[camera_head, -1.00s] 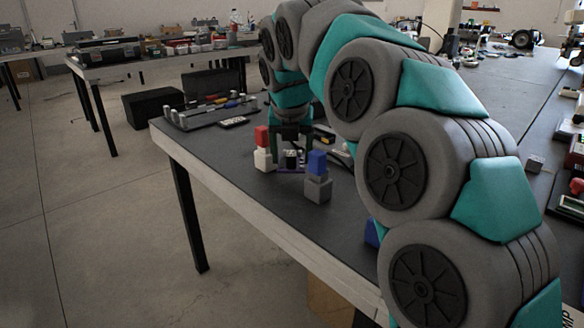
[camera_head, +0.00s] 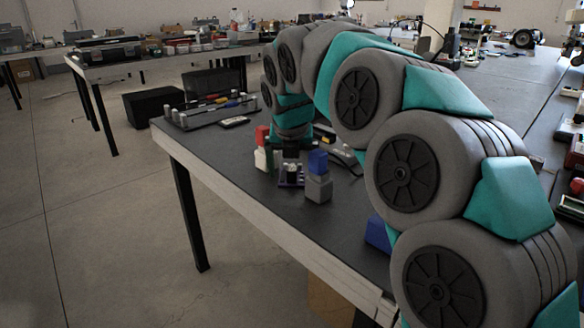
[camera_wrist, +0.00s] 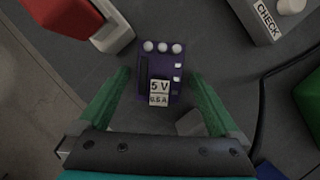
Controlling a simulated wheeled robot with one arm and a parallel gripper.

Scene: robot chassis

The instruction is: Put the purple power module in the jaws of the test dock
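The purple power module (camera_wrist: 148,92) shows in the middle of the wrist view, with a white "5 V 0.5 A" label and round pale contacts at its far end. It is small in the head view (camera_head: 291,176), on the dark bench between a red-and-white block (camera_head: 263,152) and a blue-and-grey block (camera_head: 318,178). My gripper (camera_wrist: 158,76) is open. Its green fingers show either side of the module in the wrist view, with a gap at each side. In the head view my gripper (camera_head: 292,143) is above and behind it. I cannot tell which thing is the test dock.
The red-and-white block (camera_wrist: 88,22) is close by the left finger in the wrist view. A grey box marked CHECK (camera_wrist: 262,18) and a green object (camera_wrist: 308,100) lie right, near a dark cable. A tool tray (camera_head: 212,112) stands farther back. The bench's left edge is near.

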